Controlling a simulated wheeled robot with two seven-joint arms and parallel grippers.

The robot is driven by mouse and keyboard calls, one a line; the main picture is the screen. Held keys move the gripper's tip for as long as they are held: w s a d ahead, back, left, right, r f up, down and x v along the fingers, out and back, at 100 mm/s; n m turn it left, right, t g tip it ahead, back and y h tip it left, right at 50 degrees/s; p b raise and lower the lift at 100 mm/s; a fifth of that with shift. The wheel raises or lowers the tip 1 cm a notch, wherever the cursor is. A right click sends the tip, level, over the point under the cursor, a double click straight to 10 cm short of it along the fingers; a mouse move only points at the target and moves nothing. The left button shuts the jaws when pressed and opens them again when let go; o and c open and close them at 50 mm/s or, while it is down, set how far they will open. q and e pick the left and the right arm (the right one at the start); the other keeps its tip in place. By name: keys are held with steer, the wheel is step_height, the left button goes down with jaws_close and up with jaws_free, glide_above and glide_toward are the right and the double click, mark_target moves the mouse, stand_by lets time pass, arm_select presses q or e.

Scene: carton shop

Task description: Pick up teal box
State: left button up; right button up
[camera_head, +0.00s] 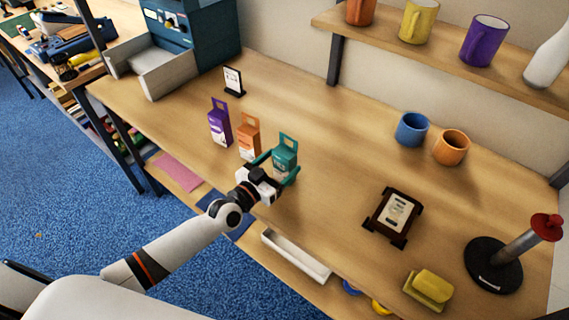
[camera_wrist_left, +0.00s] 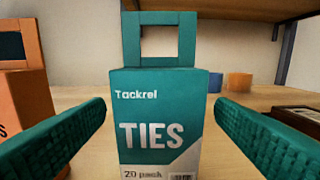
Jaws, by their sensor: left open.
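The teal box (camera_head: 285,155) stands upright on the wooden table, with a hang tab on top. In the left wrist view the teal box (camera_wrist_left: 160,115) fills the middle, its label reading "Tackrel TIES 20 pack". My left gripper (camera_head: 277,166) is open, with its teal fingers on either side of the box. In the left wrist view the fingers of the left gripper (camera_wrist_left: 160,128) show gaps to the box on both sides. The lower part of the box is cut off there. My right gripper does not show.
An orange box (camera_head: 249,138) stands just left of the teal box, and a purple box (camera_head: 219,124) beyond it. A framed card (camera_head: 393,216) lies to the right. Blue (camera_head: 411,130) and orange (camera_head: 451,147) mugs stand farther back. The table behind the teal box is clear.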

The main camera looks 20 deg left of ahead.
arm_select(q)
steer(key=x, duration=0.4)
steer(key=shift+w+f, duration=0.1)
steer(key=shift+w, duration=0.15)
steer(key=shift+s, duration=0.1)
steer(key=shift+c, duration=0.4)
steer(key=c, duration=1)
step_height(320, 180, up, 9)
steer(key=p, duration=0.3)
steer(key=shift+d+r, duration=0.1)
steer(key=shift+r, duration=0.1)
steer(key=shift+c, duration=0.2)
steer(key=shift+r, duration=0.35)
